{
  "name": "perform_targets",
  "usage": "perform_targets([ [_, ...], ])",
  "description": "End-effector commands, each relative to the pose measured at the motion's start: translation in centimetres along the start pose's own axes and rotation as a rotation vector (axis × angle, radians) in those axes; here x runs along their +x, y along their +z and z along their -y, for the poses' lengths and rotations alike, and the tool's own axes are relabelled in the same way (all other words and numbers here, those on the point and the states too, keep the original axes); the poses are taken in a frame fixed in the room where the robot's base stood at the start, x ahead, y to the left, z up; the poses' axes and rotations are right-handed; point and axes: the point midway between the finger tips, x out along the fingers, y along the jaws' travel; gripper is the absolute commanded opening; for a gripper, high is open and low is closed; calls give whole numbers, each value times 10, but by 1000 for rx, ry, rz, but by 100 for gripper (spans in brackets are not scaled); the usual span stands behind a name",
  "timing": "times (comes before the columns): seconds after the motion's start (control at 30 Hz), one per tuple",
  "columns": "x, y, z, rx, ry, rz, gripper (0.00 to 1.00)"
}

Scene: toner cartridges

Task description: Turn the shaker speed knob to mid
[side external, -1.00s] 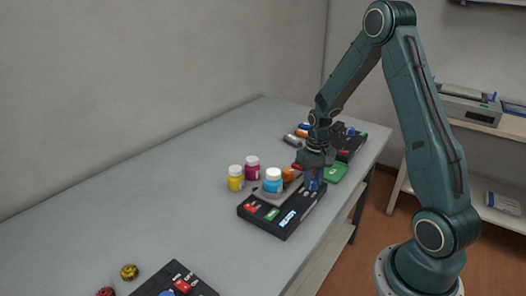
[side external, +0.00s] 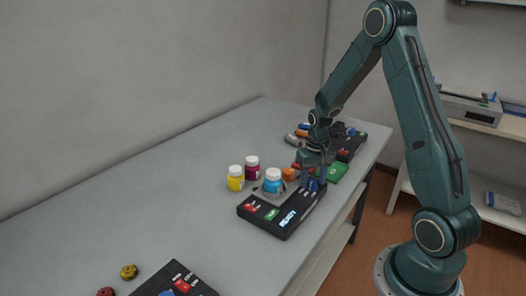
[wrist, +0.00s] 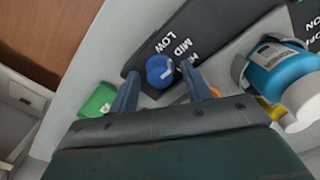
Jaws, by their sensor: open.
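The black shaker (side external: 262,226) lies near the table's front edge, with red and green controls and a lit display. Its blue speed knob (wrist: 160,70) shows in the wrist view, beside the printed LOW, MID and a partly hidden third label. The knob has a small white mark; I cannot tell exactly which label it faces. My gripper (wrist: 161,90) is open, with one finger on each side of the knob. Whether the fingers touch it is unclear. In the side view my gripper (side external: 316,178) points down over the shaker's far end, where the knob is mostly hidden.
A blue white-capped bottle (side external: 272,181) stands close beside the gripper. A yellow bottle (side external: 236,179) and a magenta bottle (side external: 252,168) stand behind it. A green item (side external: 337,172) and another black device (side external: 350,146) lie farther along. The table's left part is largely clear.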

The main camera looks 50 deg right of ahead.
Motion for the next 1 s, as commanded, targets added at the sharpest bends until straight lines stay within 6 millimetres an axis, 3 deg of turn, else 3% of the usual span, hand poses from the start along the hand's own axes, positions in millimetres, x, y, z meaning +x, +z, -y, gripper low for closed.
perform_targets([
  [0.37, -30, -1, 0, 0, 0, -4, 48],
  [0.8, -103, -1, 0, 0, 0, -6, 48],
  [1.0, -126, -1, 0, 0, 0, -3, 48],
])
